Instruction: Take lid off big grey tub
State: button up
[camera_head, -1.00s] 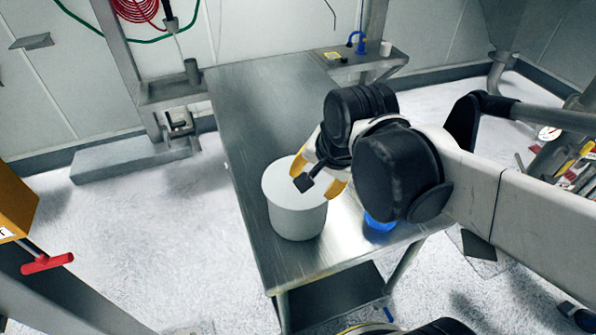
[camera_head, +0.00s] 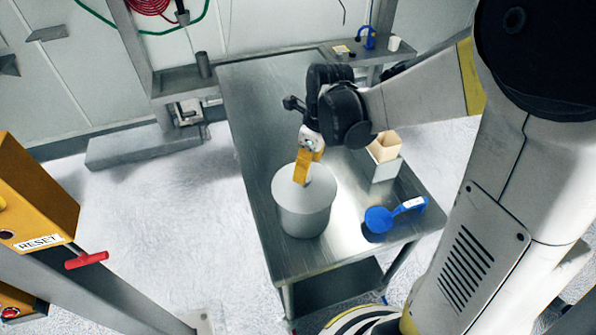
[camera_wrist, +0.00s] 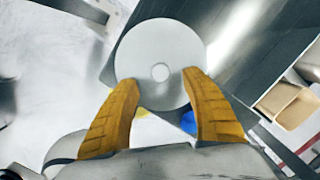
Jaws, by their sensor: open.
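The big grey tub (camera_head: 303,222) stands upright near the front left of the steel table. Its round, light grey lid (camera_head: 288,185) is on it. In the wrist view the lid (camera_wrist: 150,50) is a disc with a small round knob (camera_wrist: 161,72) in its middle. My gripper (camera_head: 302,180) is over the lid, pointing down. In the wrist view its two yellow fingers (camera_wrist: 160,80) are spread apart, one on each side below the knob. I cannot tell whether the fingertips touch the lid.
A blue scoop (camera_head: 380,219) lies right of the tub on the steel table (camera_head: 255,115). An open box (camera_head: 384,150) stands behind the scoop. A yellow cabinet (camera_head: 40,195) with a red handle is at the left. The table behind the tub is clear.

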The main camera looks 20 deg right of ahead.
jog(key=f, duration=0.2)
jog(key=f+b, duration=0.1)
jog(key=f, duration=0.2)
jog(key=shift+w+a+f, duration=0.2)
jog(key=shift+w+f, duration=0.1)
jog(key=shift+f, duration=0.05)
grip_shut()
